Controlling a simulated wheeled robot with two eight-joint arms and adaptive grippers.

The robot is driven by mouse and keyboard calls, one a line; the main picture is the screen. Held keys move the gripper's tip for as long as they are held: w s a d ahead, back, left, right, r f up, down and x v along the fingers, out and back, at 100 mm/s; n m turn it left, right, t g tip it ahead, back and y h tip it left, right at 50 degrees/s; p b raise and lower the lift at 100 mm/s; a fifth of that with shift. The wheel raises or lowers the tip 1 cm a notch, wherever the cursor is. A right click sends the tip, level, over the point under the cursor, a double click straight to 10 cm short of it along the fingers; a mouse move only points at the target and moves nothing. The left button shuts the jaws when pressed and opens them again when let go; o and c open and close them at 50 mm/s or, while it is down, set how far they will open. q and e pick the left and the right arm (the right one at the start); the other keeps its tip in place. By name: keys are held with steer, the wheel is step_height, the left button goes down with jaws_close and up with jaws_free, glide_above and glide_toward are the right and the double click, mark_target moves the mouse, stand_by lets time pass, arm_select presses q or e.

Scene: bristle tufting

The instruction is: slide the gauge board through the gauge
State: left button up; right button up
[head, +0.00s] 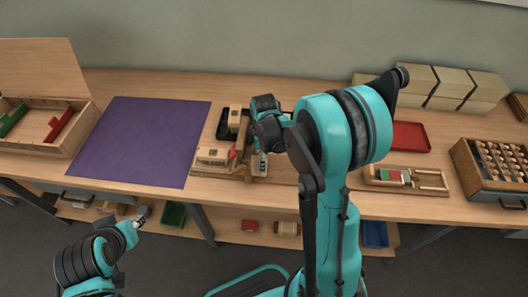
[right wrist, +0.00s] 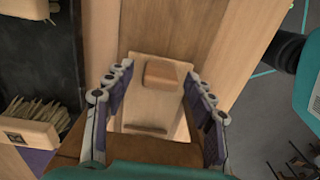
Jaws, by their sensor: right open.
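A pale wooden board with a raised wooden block (right wrist: 163,73) lies between my right fingers in the right wrist view; I take it for the gauge board (right wrist: 150,105). A dark line crosses it below the block. My right gripper (right wrist: 158,82) is open around it, with a finger on each side and no clear contact. In the head view my right gripper (head: 260,165) is low over the table's middle, and my arm hides much there. I cannot make out the gauge for certain. My left gripper (head: 142,216) is below the table's front edge, too small to read.
A dark tray (right wrist: 45,60) and a wooden holder with bristles (right wrist: 28,125) stand left of my right gripper. A purple mat (head: 140,140) lies clear at left. A wooden frame with green and red pieces (head: 405,178), a red tray (head: 408,136) and pale boxes (head: 450,85) are at right.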

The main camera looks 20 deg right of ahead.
step_height(320, 180, up, 12)
steer(key=shift+f, duration=0.2)
stand_by(0.5)
steer(key=s+a+r+m+t, duration=0.1)
steer(key=s+a+m+t, duration=0.2)
steer(key=s+m, duration=0.2)
steer(key=s+a+r+m+t, duration=0.2)
steer(key=s+a+m+t, duration=0.1)
steer(key=s+m, duration=0.3)
steer(key=shift+s+a+r+m+t, duration=0.25)
steer(key=shift+s+t, duration=0.35)
steer(key=shift+s, duration=0.45)
